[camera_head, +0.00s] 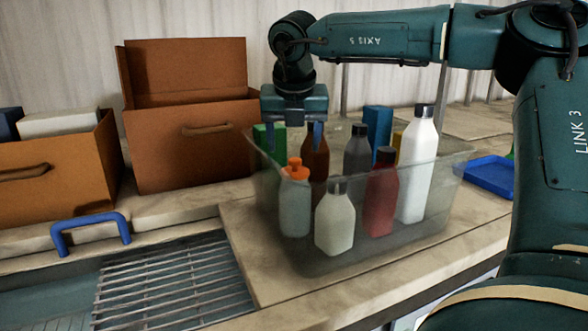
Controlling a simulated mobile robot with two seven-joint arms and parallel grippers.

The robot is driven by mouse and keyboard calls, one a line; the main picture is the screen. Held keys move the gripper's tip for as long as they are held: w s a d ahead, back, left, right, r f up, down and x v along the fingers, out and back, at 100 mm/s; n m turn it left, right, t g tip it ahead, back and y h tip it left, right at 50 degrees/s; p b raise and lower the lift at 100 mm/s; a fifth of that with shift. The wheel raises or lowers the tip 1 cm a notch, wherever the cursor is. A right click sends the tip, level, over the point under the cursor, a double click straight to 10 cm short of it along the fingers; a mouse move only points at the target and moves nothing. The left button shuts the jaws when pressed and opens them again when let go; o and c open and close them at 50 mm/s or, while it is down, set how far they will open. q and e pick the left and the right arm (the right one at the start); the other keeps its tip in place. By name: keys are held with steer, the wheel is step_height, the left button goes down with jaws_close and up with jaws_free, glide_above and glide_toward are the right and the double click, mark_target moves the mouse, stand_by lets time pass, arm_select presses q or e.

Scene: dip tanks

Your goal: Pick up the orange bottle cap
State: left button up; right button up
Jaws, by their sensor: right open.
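The orange bottle cap (294,170) sits on a pale grey bottle (295,208) at the left front of a clear plastic bin (425,232). The bottle stands upright inside the bin. My right gripper (297,132) points down over the bin's left side, with its fingers apart and nothing seen between them. It appears above the orange cap and a little behind it; the exact gap is hard to judge. A brown bottle (316,158) stands close behind the grey bottle, partly hidden near one finger. My left gripper does not show.
The bin also holds a white bottle (416,160), a red bottle (380,195), a cream bottle (335,220) and a dark grey bottle (356,152). Brown boxes (188,145) stand at left. A metal grate (172,285) and blue handle (90,222) lie front left. A blue tray (490,177) is at right.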

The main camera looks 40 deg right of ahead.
mark_target(295, 160)
steer(key=shift+s+p+x, duration=0.2)
steer(key=shift+p+x, duration=0.25)
steer(key=shift+x, duration=0.9)
steer(key=shift+s+p+x, duration=0.25)
steer(key=shift+p+x, duration=0.15)
steer(key=shift+x, duration=0.95)
steer(key=shift+a+f, duration=0.2)
steer(key=shift+c, duration=0.2)
steer(key=c, duration=0.7)
